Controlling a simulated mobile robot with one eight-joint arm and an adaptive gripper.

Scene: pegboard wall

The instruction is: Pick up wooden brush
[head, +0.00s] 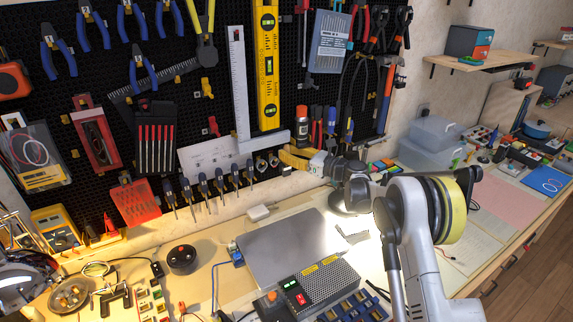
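I cannot make out a wooden brush in the head view. My arm rises from the lower right and bends left toward the pegboard. My gripper (322,165) appears to be at its far end, in front of the lower right part of the board. It is small there and mixed with yellow and dark shapes. I cannot tell whether its fingers are open or shut, or whether it holds anything. My arm hides part of the workbench behind it.
The pegboard (222,95) carries pliers, a yellow level (266,70) and several screwdrivers. On the bench are a grey metal plate (285,243), a power supply box (318,285) and a black round object (181,259). Clear plastic boxes (428,145) and pink paper (507,197) are right of my arm.

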